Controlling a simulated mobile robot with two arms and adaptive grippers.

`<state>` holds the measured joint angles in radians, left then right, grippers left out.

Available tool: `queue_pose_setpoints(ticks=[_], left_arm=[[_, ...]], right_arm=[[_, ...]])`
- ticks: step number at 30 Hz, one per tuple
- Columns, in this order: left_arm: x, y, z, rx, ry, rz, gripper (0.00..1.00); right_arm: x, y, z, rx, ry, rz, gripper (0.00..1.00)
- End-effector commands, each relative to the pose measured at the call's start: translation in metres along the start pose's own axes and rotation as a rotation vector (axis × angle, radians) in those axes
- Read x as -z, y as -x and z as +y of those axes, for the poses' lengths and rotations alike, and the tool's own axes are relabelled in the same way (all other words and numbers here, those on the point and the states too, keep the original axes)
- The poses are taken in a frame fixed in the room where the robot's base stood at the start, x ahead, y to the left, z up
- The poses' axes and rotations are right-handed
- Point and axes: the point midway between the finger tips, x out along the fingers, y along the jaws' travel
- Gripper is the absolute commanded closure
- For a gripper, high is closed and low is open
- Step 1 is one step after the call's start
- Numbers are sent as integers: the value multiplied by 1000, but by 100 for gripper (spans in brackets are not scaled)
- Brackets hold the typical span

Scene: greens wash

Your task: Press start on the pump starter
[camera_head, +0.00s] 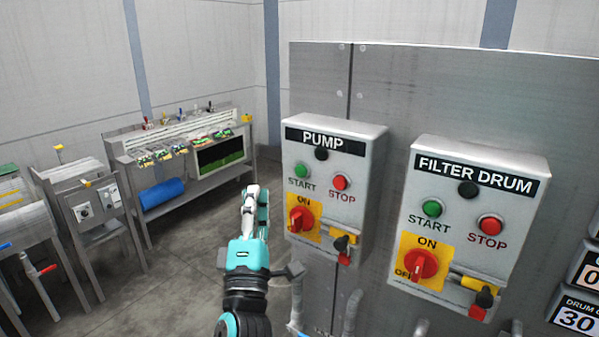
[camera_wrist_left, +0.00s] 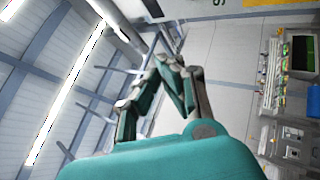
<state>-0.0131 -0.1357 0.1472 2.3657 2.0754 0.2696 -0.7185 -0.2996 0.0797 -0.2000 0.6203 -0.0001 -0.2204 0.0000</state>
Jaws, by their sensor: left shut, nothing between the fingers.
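The pump starter (camera_head: 372,140) is a grey box on the steel panel in the head view, labelled PUMP. It has a green start button (camera_head: 302,171), a red stop button (camera_head: 340,182), a dark lamp (camera_head: 321,154) and a red rotary switch (camera_head: 301,218) on a yellow plate marked ON. My left gripper (camera_head: 255,192) is shut and empty, to the left of the starter and apart from the green button. In the left wrist view its teal and grey fingers (camera_wrist_left: 180,70) come together. My right gripper is not in view.
A second box, the filter drum starter (camera_head: 479,148), is on the same panel to the right. Small display boxes (camera_head: 577,315) sit at the lower right edge. Steel benches with equipment (camera_head: 185,150) stand at the left, with open floor between.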

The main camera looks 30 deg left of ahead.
Motion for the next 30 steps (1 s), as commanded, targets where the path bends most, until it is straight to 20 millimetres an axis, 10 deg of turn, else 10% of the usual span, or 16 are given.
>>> queue_pose_setpoints(ticks=[30], left_arm=[[-44, -60, -43, 0, 0, -1, 100]], right_arm=[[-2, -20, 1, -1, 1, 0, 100]])
